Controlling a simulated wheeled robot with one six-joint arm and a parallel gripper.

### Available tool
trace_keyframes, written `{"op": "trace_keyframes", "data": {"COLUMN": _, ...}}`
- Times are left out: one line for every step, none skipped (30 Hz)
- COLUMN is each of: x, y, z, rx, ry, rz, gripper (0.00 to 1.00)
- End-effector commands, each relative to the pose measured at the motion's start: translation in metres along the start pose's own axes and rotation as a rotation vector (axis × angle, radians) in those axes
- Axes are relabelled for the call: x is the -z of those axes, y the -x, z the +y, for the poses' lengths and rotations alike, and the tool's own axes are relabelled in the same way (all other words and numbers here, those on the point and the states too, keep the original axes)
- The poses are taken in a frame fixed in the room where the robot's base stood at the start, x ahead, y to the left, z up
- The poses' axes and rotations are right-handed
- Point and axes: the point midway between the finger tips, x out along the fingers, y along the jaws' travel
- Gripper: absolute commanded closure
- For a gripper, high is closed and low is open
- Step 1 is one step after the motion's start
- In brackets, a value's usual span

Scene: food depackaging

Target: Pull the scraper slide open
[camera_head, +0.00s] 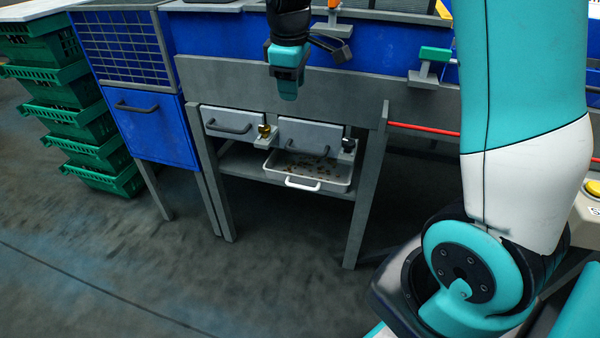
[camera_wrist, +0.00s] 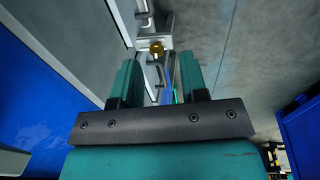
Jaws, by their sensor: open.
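Under the grey table frame are two light grey fronts with dark bar handles, a left front (camera_head: 213,116) and a right front (camera_head: 312,129). Which one is the scraper slide I cannot tell. The left handle (camera_head: 228,128) and right handle (camera_head: 308,151) are both free. A gold knob (camera_head: 264,130) sits on a bracket between them; it also shows in the wrist view (camera_wrist: 157,47), ahead between my fingers. My gripper (camera_head: 287,92) hangs above the fronts, pointing down. In the wrist view my gripper (camera_wrist: 158,80) is open, with nothing held.
A white tray (camera_head: 303,184) with brown bits sits below the right front. A dark knob (camera_head: 348,144) is beside it. A blue cabinet (camera_head: 150,130) and stacked green crates (camera_head: 110,165) stand left. A red bar (camera_head: 425,130) runs right. The floor in front is clear.

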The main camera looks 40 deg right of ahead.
Motion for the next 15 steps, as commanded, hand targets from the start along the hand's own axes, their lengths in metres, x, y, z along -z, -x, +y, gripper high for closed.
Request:
{"op": "trace_keyframes", "data": {"x": -0.001, "y": -0.019, "z": 0.007, "rx": -0.008, "ry": 0.0, "rz": -0.012, "gripper": 0.6}}
{"op": "trace_keyframes", "data": {"x": -0.002, "y": -0.022, "z": 0.011, "rx": -0.013, "ry": 0.002, "rz": -0.018, "gripper": 0.6}}
{"op": "trace_keyframes", "data": {"x": -0.002, "y": -0.026, "z": 0.014, "rx": -0.016, "ry": 0.005, "rz": -0.024, "gripper": 0.6}}
{"op": "trace_keyframes", "data": {"x": -0.003, "y": -0.028, "z": 0.016, "rx": -0.018, "ry": 0.006, "rz": -0.027, "gripper": 0.6}}
{"op": "trace_keyframes", "data": {"x": -0.003, "y": -0.03, "z": 0.018, "rx": -0.02, "ry": 0.006, "rz": -0.029, "gripper": 0.6}}
{"op": "trace_keyframes", "data": {"x": -0.003, "y": -0.033, "z": 0.019, "rx": -0.022, "ry": 0.007, "rz": -0.031, "gripper": 0.6}}
{"op": "trace_keyframes", "data": {"x": -0.003, "y": -0.036, "z": 0.02, "rx": -0.022, "ry": 0.008, "rz": -0.032, "gripper": 0.6}}
{"op": "trace_keyframes", "data": {"x": -0.003, "y": -0.039, "z": 0.02, "rx": -0.022, "ry": 0.008, "rz": -0.033, "gripper": 0.6}}
{"op": "trace_keyframes", "data": {"x": -0.004, "y": -0.044, "z": 0.02, "rx": -0.021, "ry": 0.009, "rz": -0.033, "gripper": 0.6}}
{"op": "trace_keyframes", "data": {"x": -0.004, "y": -0.049, "z": 0.02, "rx": -0.02, "ry": 0.009, "rz": -0.034, "gripper": 0.6}}
{"op": "trace_keyframes", "data": {"x": -0.004, "y": -0.055, "z": 0.019, "rx": -0.02, "ry": 0.009, "rz": -0.034, "gripper": 0.6}}
{"op": "trace_keyframes", "data": {"x": -0.004, "y": -0.064, "z": 0.019, "rx": -0.019, "ry": 0.009, "rz": -0.033, "gripper": 0.6}}
{"op": "trace_keyframes", "data": {"x": -0.005, "y": -0.071, "z": 0.019, "rx": -0.018, "ry": 0.009, "rz": -0.034, "gripper": 0.6}}
{"op": "trace_keyframes", "data": {"x": -0.005, "y": -0.078, "z": 0.019, "rx": -0.018, "ry": 0.009, "rz": -0.034, "gripper": 0.6}}
{"op": "trace_keyframes", "data": {"x": -0.005, "y": -0.087, "z": 0.019, "rx": -0.018, "ry": 0.008, "rz": -0.034, "gripper": 0.6}}
